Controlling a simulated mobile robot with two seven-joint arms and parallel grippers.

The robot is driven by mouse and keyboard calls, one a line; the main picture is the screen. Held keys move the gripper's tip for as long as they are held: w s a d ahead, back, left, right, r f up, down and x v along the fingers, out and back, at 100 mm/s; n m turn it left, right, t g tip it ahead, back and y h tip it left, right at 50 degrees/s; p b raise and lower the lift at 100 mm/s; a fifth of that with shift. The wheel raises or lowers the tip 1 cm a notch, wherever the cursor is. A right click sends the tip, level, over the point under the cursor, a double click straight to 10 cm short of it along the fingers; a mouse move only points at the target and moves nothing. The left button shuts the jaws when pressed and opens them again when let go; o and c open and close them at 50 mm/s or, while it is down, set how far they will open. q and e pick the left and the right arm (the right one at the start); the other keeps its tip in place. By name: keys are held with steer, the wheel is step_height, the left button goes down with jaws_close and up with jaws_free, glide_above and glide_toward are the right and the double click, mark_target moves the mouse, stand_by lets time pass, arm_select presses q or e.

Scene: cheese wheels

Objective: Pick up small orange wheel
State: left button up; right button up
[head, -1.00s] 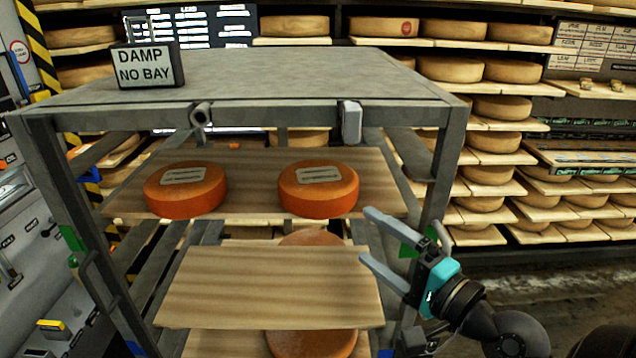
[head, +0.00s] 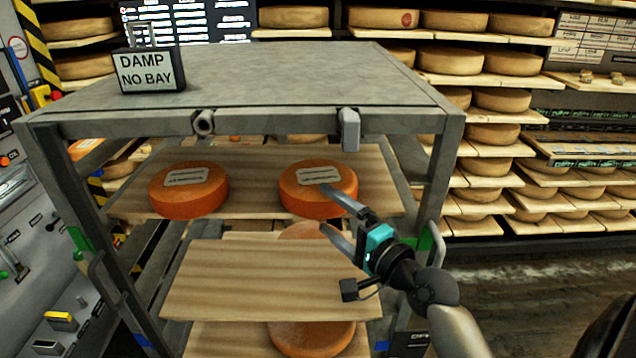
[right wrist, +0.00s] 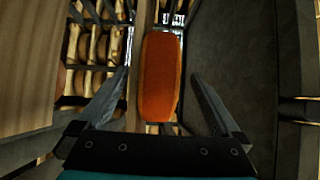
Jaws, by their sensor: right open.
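Two orange wheels with pale labels lie flat on the upper board (head: 250,160) of a grey rack. The left wheel (head: 188,195) stands apart from my arm. The right wheel (head: 305,190) has my right gripper (head: 323,207) at its front right. This gripper is open, with one finger overlapping the wheel in the head view and the other lower. In the right wrist view an orange wheel (right wrist: 160,95) shows edge-on between the spread fingers (right wrist: 160,75), with gaps on both sides. The two upper wheels look alike in size. My left gripper is out of view.
A bare lower board (head: 260,285) juts forward below. Orange wheels show behind it (head: 300,235) and under it (head: 310,340), partly hidden. The rack top (head: 270,80) and right post (head: 440,170) bound the opening. A sign (head: 148,70) reads "DAMP NO BAY".

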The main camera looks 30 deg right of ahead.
steer(key=shift+w, duration=0.8)
steer(key=shift+r, duration=0.1)
jaws_close()
steer(key=shift+w+d+r, duration=0.1)
steer(key=shift+r, duration=0.2)
